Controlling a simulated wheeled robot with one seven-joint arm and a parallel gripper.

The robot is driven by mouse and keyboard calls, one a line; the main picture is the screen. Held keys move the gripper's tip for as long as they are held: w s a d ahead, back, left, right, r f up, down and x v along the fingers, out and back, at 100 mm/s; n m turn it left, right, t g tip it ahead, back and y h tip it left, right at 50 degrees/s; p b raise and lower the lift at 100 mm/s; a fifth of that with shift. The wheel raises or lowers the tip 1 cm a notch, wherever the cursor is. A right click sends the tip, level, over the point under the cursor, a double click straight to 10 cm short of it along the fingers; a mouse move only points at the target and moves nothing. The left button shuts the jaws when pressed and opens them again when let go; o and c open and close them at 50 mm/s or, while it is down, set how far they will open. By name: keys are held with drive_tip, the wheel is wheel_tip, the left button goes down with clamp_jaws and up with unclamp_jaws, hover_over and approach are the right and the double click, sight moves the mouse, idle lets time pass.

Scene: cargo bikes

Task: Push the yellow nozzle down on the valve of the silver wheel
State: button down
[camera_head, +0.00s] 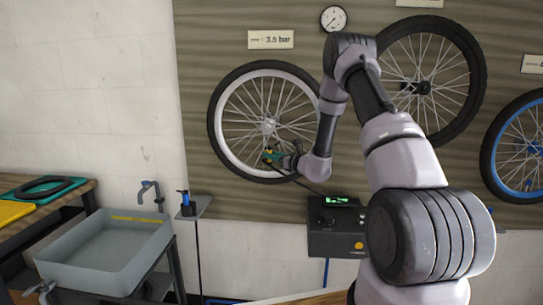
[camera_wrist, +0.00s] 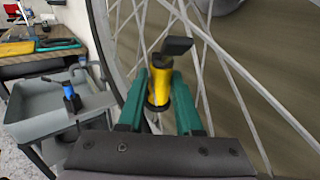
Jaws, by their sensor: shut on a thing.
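The silver wheel (camera_head: 222,127) hangs on the wall panel at the left, with a pale rim, black tyre and pale spokes. Its rim curves down the left of the wrist view (camera_wrist: 105,50). My gripper (camera_head: 273,156) is in front of the wheel's lower part, among the spokes and below the hub. In the wrist view my gripper's green fingers (camera_wrist: 160,103) are shut on the yellow nozzle (camera_wrist: 159,80), one on each side. The nozzle has a dark lever at its top and a black lower end. The valve cannot be made out; I cannot tell whether the nozzle touches it.
A dark pump box (camera_head: 335,240) with a green display is below the wheels. A black wheel (camera_head: 478,75) and a blue-rimmed wheel (camera_head: 487,165) hang to the right.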

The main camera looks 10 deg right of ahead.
drive_tip(key=shift+c, duration=2)
unclamp_jaws()
drive_tip(key=v, duration=1)
